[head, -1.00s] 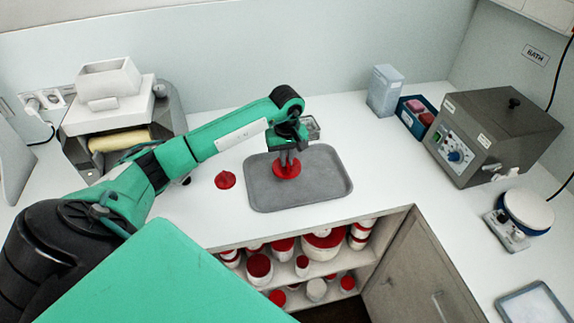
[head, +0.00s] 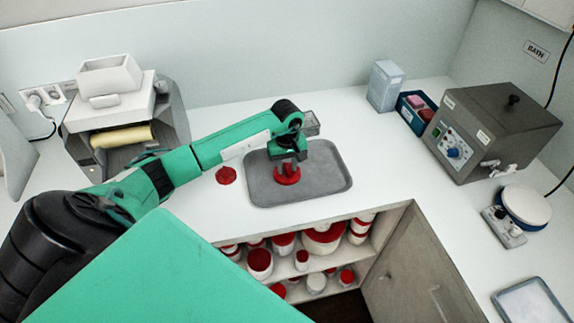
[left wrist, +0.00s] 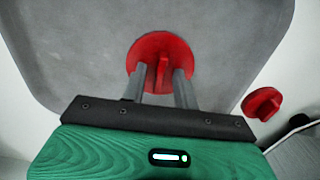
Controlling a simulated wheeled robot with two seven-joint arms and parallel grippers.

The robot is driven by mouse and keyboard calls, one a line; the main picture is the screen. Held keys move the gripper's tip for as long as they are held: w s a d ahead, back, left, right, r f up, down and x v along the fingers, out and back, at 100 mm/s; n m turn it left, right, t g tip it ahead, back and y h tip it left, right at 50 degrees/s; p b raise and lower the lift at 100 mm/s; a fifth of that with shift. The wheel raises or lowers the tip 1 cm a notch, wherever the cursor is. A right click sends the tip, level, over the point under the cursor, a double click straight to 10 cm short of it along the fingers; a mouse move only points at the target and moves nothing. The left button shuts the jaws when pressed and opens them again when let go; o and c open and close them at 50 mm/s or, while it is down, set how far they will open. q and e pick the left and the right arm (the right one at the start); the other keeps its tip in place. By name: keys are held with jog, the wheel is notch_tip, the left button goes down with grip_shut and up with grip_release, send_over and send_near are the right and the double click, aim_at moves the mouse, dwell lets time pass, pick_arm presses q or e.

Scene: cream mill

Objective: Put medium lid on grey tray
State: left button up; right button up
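A red round lid with an upright grip (head: 287,180) lies on the grey tray (head: 325,187), left of its middle. It also shows in the left wrist view (left wrist: 150,50). My left gripper (head: 288,168) is right over this lid. In the left wrist view its two fingers stand apart on either side of the lid's grip, with a gap showing at each side. A smaller red lid (head: 226,176) lies on the white counter just left of the tray; the left wrist view shows it too (left wrist: 262,103). My right gripper is out of view.
An open shelf below the counter holds several red-lidded white jars (head: 260,262). Right of the tray stand a pale box (head: 385,85), a blue bin (head: 417,113), a grey bath (head: 490,130) and a round-plated device (head: 525,207).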

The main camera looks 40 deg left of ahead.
aim_at(287, 167)
pick_arm(q)
jog(key=shift+r, duration=0.1)
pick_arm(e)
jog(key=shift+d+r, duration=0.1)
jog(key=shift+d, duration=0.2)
pick_arm(q)
jog(key=shift+r, duration=0.45)
notch_tip(287, 167, up, 11)
jog(key=b, duration=0.4)
jog(key=shift+r, duration=0.15)
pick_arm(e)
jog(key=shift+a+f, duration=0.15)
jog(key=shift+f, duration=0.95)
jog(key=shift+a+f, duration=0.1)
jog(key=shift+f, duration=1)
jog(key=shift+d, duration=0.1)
